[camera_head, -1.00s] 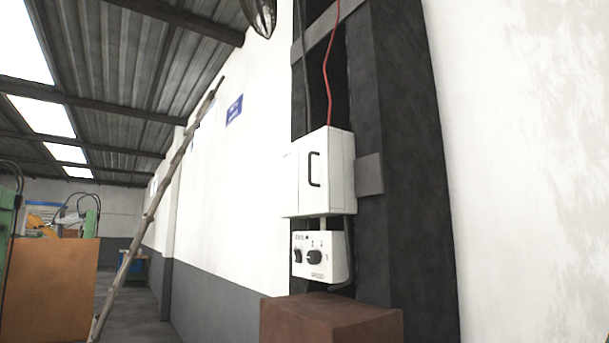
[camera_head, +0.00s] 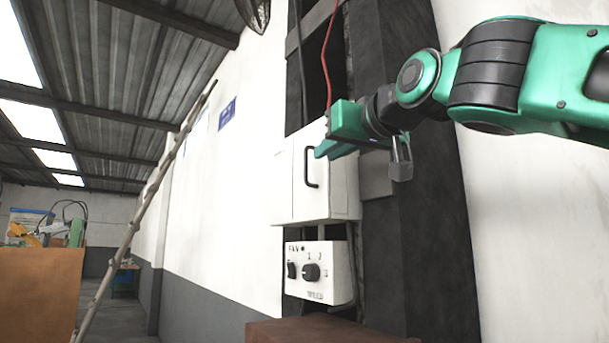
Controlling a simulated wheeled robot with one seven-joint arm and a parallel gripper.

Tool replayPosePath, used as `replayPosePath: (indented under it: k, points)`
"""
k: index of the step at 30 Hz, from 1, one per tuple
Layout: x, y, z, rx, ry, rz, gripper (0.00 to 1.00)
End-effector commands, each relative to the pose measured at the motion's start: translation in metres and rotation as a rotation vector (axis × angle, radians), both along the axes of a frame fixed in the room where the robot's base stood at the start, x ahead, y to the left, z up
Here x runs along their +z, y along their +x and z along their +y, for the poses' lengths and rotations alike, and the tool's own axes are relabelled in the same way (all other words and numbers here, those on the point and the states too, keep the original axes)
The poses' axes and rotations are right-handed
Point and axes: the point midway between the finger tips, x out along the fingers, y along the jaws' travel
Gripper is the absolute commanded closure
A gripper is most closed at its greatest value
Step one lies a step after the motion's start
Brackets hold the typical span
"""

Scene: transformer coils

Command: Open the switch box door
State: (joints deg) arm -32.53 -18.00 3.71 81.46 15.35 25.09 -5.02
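The white switch box (camera_head: 335,195) is mounted on a dark post in the head view. Its door (camera_head: 293,190) looks shut. A black bar handle (camera_head: 310,170) stands upright on the front. My green gripper (camera_head: 320,152) reaches in from the right, with a fingertip at the upper part of the handle. I cannot tell whether it touches the handle. The gripper covers the upper right part of the box, and its finger gap is not clear from this angle.
A white control panel (camera_head: 319,272) with black knobs is below the box. A brown block (camera_head: 330,331) stands under it. A red cable (camera_head: 329,60) runs down to the box top. A wooden pole (camera_head: 145,210) leans at the left against the white wall.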

Motion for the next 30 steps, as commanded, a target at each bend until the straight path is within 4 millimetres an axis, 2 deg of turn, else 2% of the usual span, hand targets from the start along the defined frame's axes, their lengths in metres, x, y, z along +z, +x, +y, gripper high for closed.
replayPosePath:
  k: [10,18,24,30]
  points:
    - [-0.002,0.049,0.031,0.014,-0.003,0.004,0.85]
    - [-0.002,0.083,0.045,0.013,-0.001,0.003,0.85]
    - [-0.001,0.093,0.049,0.014,-0.002,0.003,0.85]
    - [-0.001,0.094,0.049,0.014,-0.002,0.003,0.85]
